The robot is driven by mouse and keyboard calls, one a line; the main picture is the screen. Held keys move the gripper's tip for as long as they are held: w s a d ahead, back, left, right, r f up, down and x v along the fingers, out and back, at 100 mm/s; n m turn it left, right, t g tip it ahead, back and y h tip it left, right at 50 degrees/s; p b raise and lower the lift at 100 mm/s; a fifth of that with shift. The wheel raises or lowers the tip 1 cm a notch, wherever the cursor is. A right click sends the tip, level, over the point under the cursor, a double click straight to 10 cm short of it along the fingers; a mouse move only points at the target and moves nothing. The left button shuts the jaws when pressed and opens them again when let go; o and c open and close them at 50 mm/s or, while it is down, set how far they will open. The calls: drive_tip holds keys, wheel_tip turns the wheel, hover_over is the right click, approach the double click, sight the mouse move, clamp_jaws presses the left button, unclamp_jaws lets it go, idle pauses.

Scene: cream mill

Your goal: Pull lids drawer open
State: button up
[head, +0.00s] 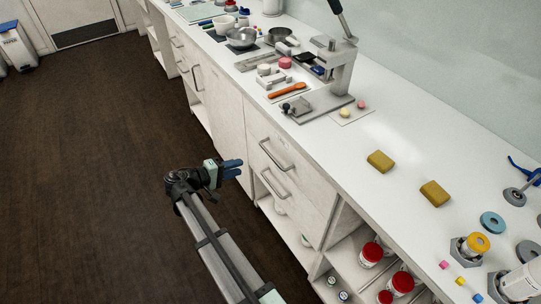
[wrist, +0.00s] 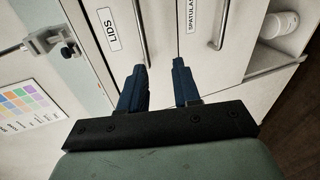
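The lids drawer (head: 305,182) is the upper drawer in the white cabinet and looks shut. Its metal bar handle (head: 275,154) faces the aisle. In the wrist view the "LIDS" label (wrist: 108,29) and part of the handle (wrist: 138,20) show at the top. My gripper (head: 239,168) is in front of the drawers, to the left of the handles and apart from them. In the wrist view its two blue fingers (wrist: 159,84) are spread with nothing between them.
Below is the spatulas drawer, with its own handle (head: 272,184) and label (wrist: 190,16). Open shelves hold red-lidded jars (head: 372,252) at the lower right. The countertop (head: 400,150) carries a press (head: 335,70) and yellow sponges (head: 380,161). The dark floor (head: 90,170) is clear.

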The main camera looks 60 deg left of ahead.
sight(271, 155)
drive_tip(key=shift+m+t+h, duration=0.3)
drive_tip(key=shift+m+t, duration=0.2)
drive_tip(key=x, duration=0.4)
drive_tip(key=r+x, duration=0.1)
drive_tip(key=x, duration=0.9)
drive_tip(key=shift+w+d+r, duration=0.15)
drive_tip(key=shift+d+r, duration=0.25)
drive_tip(key=shift+c, duration=0.5)
clamp_jaws()
